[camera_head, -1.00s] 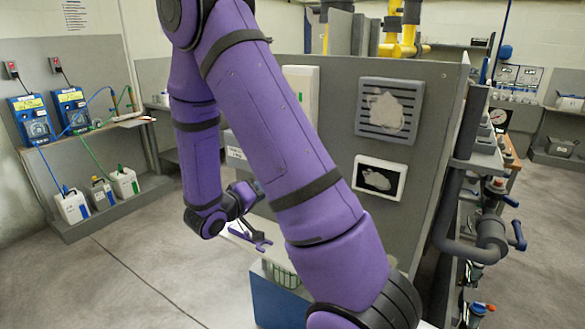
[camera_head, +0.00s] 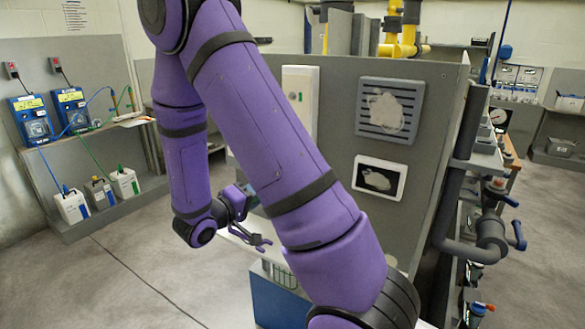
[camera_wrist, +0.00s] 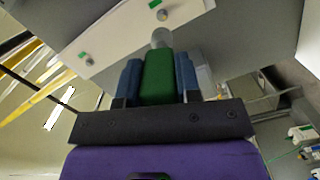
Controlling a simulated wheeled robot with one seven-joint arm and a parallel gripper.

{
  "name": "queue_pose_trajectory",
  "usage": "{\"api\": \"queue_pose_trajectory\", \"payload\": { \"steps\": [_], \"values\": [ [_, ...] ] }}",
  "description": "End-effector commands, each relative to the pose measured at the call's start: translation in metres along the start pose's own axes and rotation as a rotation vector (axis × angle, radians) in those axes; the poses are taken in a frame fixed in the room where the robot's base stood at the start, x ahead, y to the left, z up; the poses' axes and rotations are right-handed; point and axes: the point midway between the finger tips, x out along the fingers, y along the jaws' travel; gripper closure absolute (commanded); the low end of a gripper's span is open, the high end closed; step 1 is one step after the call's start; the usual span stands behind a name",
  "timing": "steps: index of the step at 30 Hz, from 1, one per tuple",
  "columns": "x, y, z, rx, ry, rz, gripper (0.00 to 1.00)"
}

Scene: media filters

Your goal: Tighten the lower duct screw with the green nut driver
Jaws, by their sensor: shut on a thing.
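My gripper (camera_wrist: 158,82) is shut on the green nut driver (camera_wrist: 158,76), whose green handle stands between the blue-grey fingers in the wrist view. A round grey metal end shows beyond the handle. Past it is a white duct panel (camera_wrist: 125,45) with two screws, each beside a small green mark: one screw (camera_wrist: 162,15) near the top and one screw (camera_wrist: 90,62) to the left. The metal end appears near the panel's edge; I cannot tell whether it touches. In the head view my gripper (camera_head: 255,240) is small, and the driver is not clear there.
In the head view a grey partition (camera_head: 340,130) carries the white panel (camera_head: 298,100) seen at a slant, a grey vent (camera_head: 390,108) and a framed picture (camera_head: 380,178). A white bench top over a blue base (camera_head: 278,300) stands below my gripper. Open floor lies to the left.

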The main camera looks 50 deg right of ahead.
Motion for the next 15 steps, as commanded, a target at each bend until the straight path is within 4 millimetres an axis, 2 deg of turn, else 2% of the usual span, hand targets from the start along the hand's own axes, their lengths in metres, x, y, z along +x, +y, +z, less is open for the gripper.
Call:
{"api": "queue_pose_trajectory", "payload": {
  "steps": [15],
  "values": [
    [-0.045, 0.0, 0.005, 0.001, 0.001, 0.0, 1.0]
  ]
}}
